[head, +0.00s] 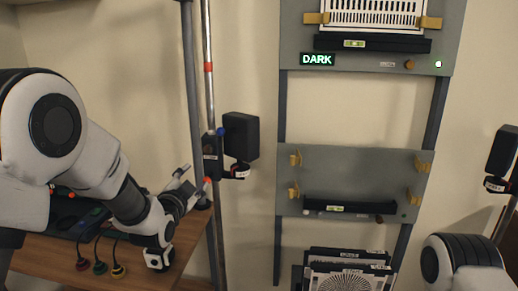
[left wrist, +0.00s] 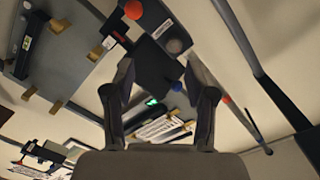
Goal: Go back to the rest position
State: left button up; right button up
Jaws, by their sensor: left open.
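My left gripper (head: 195,177) is open and empty in the head view, beside the upright pole and just below the dark clamp block (head: 211,157) on it. In the left wrist view its two fingers (left wrist: 160,75) stand apart, with a dark block (left wrist: 155,58) showing beyond and between them. I cannot tell whether the fingers touch it. A black box (head: 241,136) sits on the pole's mount to the right of the gripper. Only a link of my right arm shows at the bottom right of the head view; the right gripper is out of frame.
The silver pole (head: 208,95) stands close to the left gripper. A wooden bench (head: 190,240) with several coloured plugs lies below the left arm. A rack with a DARK sign (head: 317,59) and a grey middle panel (head: 350,165) stands at the right. Another black box (head: 503,150) is at the right edge.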

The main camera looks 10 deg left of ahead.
pick_arm(q)
jog(key=s+f+n+g, duration=0.1)
jog(key=s+f+g, duration=0.3)
jog(key=f, duration=0.7)
jog(key=s+a+f+g, duration=0.1)
jog(key=s+f, duration=0.4)
jog(key=f, duration=0.6)
jog(key=s+f+n+g, duration=0.1)
jog(key=s+f+g, duration=0.3)
jog(key=f, duration=0.8)
jog(key=s+f+n+g, duration=0.2)
jog(key=s+f, duration=0.1)
jog(key=s, duration=0.7)
jog(key=s+f+n+g, duration=0.3)
jog(key=s+f, duration=0.1)
jog(key=s, duration=0.6)
jog(key=s+f+n+g, duration=0.3)
jog(key=s, duration=0.7)
jog(key=shift+s+a+f+y, duration=0.2)
jog(key=shift+s+y, duration=0.1)
jog(key=shift+s, duration=0.1)
